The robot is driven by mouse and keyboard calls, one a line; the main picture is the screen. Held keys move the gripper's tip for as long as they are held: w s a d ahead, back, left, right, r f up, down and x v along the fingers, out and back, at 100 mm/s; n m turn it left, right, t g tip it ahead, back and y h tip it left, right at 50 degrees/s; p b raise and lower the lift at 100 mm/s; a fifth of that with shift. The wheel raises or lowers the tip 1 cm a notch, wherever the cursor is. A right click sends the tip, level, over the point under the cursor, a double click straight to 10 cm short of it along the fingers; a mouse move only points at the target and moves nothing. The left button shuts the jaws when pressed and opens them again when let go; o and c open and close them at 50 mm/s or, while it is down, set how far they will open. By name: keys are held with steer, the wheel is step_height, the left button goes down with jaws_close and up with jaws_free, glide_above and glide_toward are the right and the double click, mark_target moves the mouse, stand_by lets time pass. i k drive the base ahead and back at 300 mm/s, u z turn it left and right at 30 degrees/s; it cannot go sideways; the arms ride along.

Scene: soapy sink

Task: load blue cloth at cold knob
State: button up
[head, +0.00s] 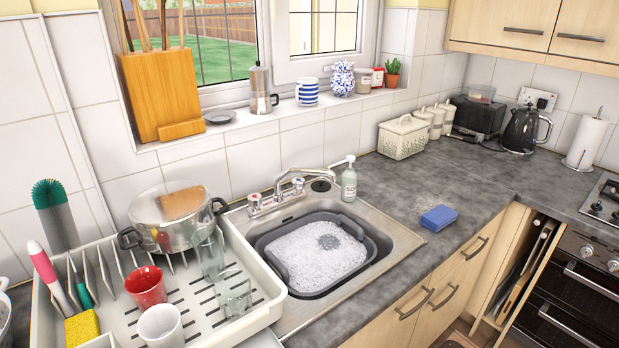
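The left knob (255,200) has a reddish mark. The right knob (298,184) is the other one; its marking is too small to read for certain. My gripper is not in view.
A grey basin (272,246) of suds sits in the sink. A soap bottle (349,180) stands right of the tap. A dish rack (262,308) with a pot (175,222), cups and glasses fills the left. The worktop around the cloth is clear.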

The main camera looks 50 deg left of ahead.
mark_target(298, 183)
steer(key=i, duration=2.7)
steer(key=u, duration=2.35)
